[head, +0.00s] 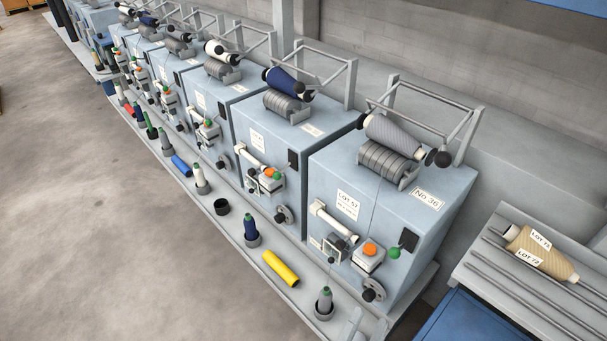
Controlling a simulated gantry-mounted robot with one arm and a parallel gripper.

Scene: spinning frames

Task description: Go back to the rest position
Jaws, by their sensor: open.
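My gripper is not in the head view, and no part of my arm can be made out there. The nearest spinning unit (335,205), a blue-grey box labelled No 36, carries a grey cone package (395,135) on a grooved drum (385,165). A grey-green bobbin (324,300) stands upright in a holder in front of it. A yellow tube (281,268) lies on the ledge (232,235) to its left.
More spinning units (262,140) run in a row to the upper left, with several bobbins and tubes along the ledge. A rack (495,280) at right holds a tan cone (541,252). The concrete floor (90,220) at left is clear.

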